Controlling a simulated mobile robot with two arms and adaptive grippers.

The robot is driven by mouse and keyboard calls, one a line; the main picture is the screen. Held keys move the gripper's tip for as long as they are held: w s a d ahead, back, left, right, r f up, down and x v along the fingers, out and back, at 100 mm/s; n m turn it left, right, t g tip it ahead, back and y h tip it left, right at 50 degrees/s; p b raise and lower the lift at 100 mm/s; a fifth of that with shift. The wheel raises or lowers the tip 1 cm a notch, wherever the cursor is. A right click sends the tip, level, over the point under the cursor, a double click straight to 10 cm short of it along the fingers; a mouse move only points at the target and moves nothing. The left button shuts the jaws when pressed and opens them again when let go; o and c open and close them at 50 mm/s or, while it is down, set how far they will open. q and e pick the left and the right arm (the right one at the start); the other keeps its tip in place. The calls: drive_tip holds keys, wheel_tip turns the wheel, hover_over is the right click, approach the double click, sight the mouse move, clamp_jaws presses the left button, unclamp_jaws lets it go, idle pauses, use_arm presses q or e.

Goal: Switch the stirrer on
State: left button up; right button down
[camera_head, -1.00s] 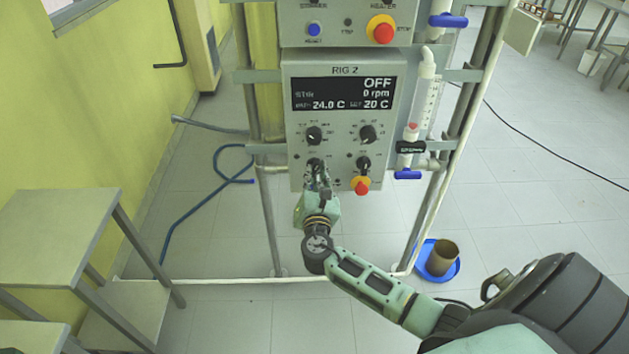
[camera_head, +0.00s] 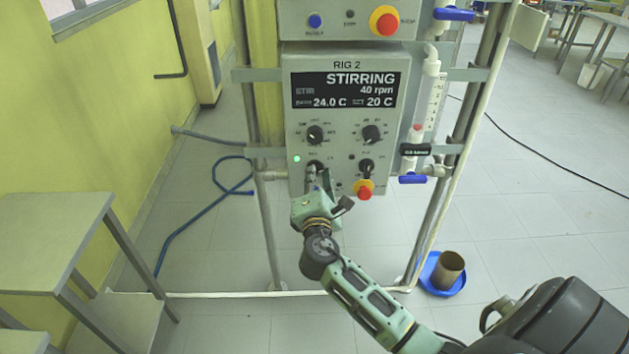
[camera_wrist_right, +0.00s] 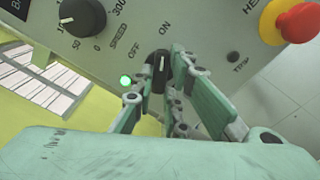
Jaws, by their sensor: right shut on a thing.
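The RIG 2 control box (camera_head: 346,210) is straight ahead; its display (camera_head: 345,90) reads STIRRING, 40 rpm, 24.0 C and 20 C. A green lamp (camera_head: 297,158) glows beside the lower left switch. In the right wrist view this black switch knob (camera_wrist_right: 158,68) sits below OFF and ON labels, and the green lamp (camera_wrist_right: 126,81) is lit to its left. My right gripper (camera_head: 317,178) is at the knob, its fingers (camera_wrist_right: 168,85) shut on it from both sides. The fingers partly hide the knob. My left gripper is not in view.
The speed knob (camera_head: 315,135) and a second dial (camera_head: 371,135) sit above. A red stop button (camera_head: 364,189) is right of my gripper. A glass tube with blue valves (camera_head: 412,179) hangs at the right. Metal posts (camera_head: 262,215) flank the box.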

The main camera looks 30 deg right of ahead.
idle(0.5)
drive_tip(key=c, duration=1.7)
unclamp_jaws()
drive_tip(key=shift+c, duration=0.2)
drive_tip(key=v, duration=1.2)
drive_tip(key=shift+f, duration=0.15)
